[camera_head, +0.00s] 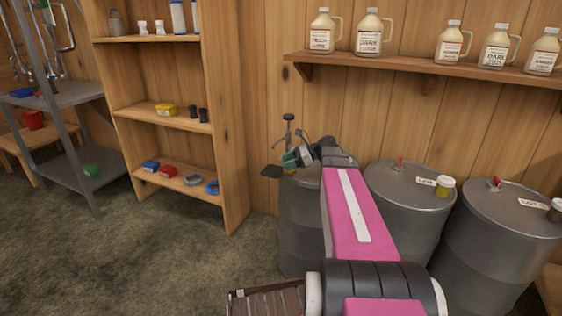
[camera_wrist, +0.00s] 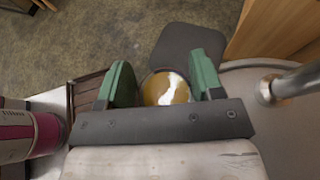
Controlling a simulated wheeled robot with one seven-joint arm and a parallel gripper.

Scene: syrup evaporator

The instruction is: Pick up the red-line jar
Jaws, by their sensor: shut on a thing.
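My gripper (camera_head: 296,158) is over the top of the leftmost grey drum (camera_head: 300,215) in the head view. In the wrist view its green fingers (camera_wrist: 163,78) are closed on the sides of a small round jar (camera_wrist: 165,90) with amber and white showing. No red line shows on the held jar, so I cannot tell if it is the red-line one.
An open wooden shelf unit (camera_head: 230,130) stands to the left. Jugs line a wall shelf (camera_head: 430,70) above.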

